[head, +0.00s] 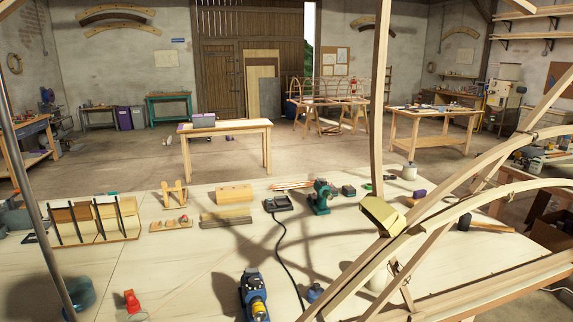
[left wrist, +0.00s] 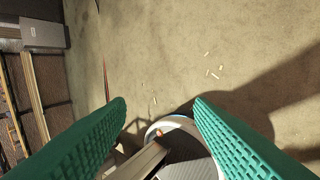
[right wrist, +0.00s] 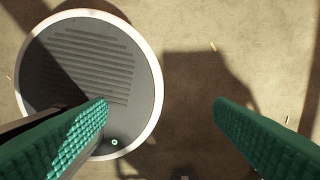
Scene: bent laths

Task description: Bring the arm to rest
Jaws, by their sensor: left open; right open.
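My left gripper (left wrist: 159,102) shows in the left wrist view with two green ribbed fingers wide apart. Nothing is between them; bare floor lies beyond, and my round base shows partly below, between the fingers. My right gripper (right wrist: 160,105) shows in the right wrist view, also with green fingers wide apart and empty. It hangs over floor, with my round grey base behind its left finger. Neither gripper shows in the head view.
In the head view a pale workbench (head: 210,265) carries a blue tool (head: 254,295), a green drill (head: 321,197), clamps and wood blocks. Bent laths (head: 480,215) cross the right side, with a yellow block (head: 382,215) among them. Open floor (head: 130,165) lies behind the bench.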

